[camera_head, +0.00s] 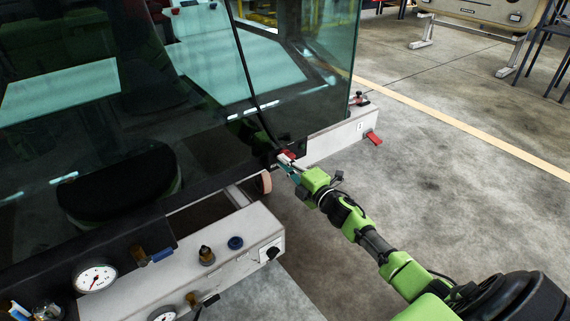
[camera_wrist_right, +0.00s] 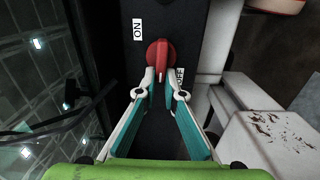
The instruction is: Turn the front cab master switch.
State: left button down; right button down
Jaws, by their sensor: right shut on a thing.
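The front cab master switch, a red rotary knob (camera_wrist_right: 160,53), sits on a dark panel in the upper middle of the right wrist view. An ON label (camera_wrist_right: 137,30) is to its upper left and a partly covered OFF label (camera_wrist_right: 181,76) to its lower right. In the head view the red knob (camera_head: 288,154) is small at the cab's lower edge. My right gripper (camera_wrist_right: 159,78) is shut on the knob's lower grip part, one fingertip on each side; it also shows in the head view (camera_head: 288,163). The fingertips hide part of the knob. My left gripper is not in view.
The cab's windscreen (camera_head: 235,60) rises behind the knob, with a wiper arm ending near it. A grey console (camera_head: 235,222) with gauges and valves stands left of my right arm. A light beam (camera_head: 335,138) with a red lever lies beyond. The floor right is open.

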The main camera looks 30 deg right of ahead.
jog(key=shift+a+f+n, duration=0.1)
jog(key=shift+f+n, duration=0.05)
jog(key=shift+n, duration=0.15)
jog(key=c, duration=2.1)
grip_release()
jog(key=shift+c, duration=0.2)
jog(key=s+d, duration=0.1)
jog(key=s, duration=1.1)
